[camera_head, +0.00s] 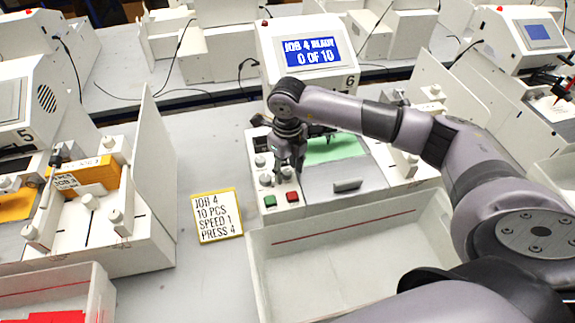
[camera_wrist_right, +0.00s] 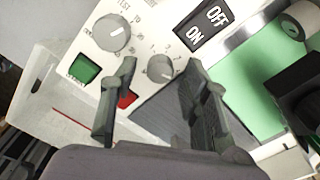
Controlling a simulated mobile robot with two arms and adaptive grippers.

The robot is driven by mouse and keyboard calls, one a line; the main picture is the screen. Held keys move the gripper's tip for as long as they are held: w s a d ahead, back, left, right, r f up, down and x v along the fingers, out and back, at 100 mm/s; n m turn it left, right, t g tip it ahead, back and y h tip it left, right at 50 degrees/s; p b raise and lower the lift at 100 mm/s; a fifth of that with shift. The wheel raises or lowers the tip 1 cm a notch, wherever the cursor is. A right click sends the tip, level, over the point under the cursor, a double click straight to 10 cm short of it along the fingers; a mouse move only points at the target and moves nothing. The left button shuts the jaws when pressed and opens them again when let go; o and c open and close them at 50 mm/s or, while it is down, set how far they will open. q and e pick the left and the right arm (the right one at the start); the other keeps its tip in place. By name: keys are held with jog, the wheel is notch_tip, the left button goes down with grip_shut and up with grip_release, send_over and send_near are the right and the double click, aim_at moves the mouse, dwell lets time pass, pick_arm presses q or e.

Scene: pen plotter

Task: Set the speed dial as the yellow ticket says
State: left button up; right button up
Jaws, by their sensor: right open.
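The yellow-edged ticket (camera_head: 217,215) lies on the table left of the plotter and reads JOB 4, 10 PCS, SPEED 1, PRESS 4. My right gripper (camera_head: 287,165) is over the plotter's control panel, pointing down. In the wrist view the open gripper (camera_wrist_right: 160,66) has its fingers on either side of a small dial (camera_wrist_right: 160,68) with numbers around it; contact cannot be told. A larger dial (camera_wrist_right: 113,34) sits beyond the left finger. Neither dial's name is readable, so I cannot tell which sets speed. My left gripper is out of view.
A green button (camera_wrist_right: 83,68) and a red button (camera_wrist_right: 127,98), partly behind a finger, are close by. An OFF/ON switch (camera_wrist_right: 203,28) sits beyond. The screen (camera_head: 311,52) reads JOB 4 READY, 0 OF 10. A white tray (camera_head: 350,216) stands in front.

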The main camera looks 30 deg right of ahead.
jog(key=shift+f, duration=0.1)
jog(key=shift+c, duration=0.5)
grip_shut()
